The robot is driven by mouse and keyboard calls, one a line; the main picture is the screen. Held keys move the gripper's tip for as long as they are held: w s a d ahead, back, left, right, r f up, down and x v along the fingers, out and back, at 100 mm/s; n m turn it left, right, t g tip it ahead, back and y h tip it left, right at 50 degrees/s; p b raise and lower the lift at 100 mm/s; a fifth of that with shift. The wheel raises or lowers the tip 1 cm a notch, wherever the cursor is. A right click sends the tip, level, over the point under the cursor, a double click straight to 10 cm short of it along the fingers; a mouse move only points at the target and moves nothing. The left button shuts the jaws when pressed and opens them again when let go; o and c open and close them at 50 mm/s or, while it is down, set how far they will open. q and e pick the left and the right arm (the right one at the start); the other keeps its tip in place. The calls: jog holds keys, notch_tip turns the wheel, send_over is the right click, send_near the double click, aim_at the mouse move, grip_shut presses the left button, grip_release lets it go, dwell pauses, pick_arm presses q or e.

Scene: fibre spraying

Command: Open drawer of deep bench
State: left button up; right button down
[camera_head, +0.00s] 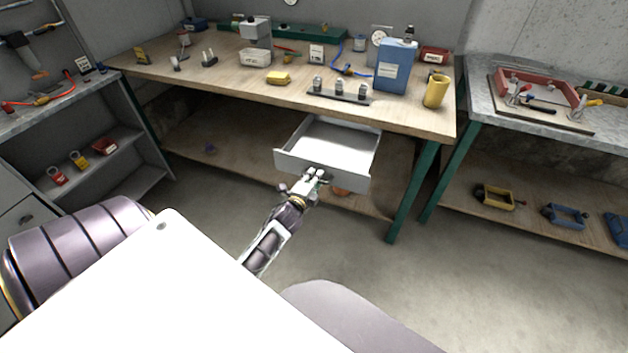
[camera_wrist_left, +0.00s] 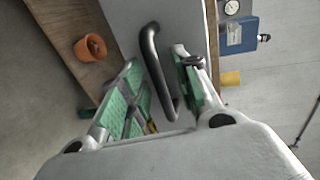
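The deep wooden bench (camera_head: 220,75) has a grey-white drawer (camera_head: 335,142) under its top, pulled well out, and its inside looks empty. My left gripper (camera_head: 312,180) is at the drawer's front panel. In the left wrist view, the dark curved handle (camera_wrist_left: 152,60) stands out from the drawer front (camera_wrist_left: 185,18). The green-padded fingers of my left gripper (camera_wrist_left: 160,95) are spread apart on either side of the handle. Whether a pad touches it is hard to tell. My right gripper is not in view.
A blue canister (camera_head: 394,68), a yellow cup (camera_head: 436,91) and small tools stand on the bench top. An orange pot (camera_wrist_left: 90,47) is on the lower shelf. A second bench (camera_head: 540,125) is at the right, shelves (camera_head: 130,155) at the left. The floor before the drawer is clear.

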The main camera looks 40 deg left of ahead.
pick_arm(q)
jog(key=v, duration=1.2)
dwell(0.6)
dwell(0.6)
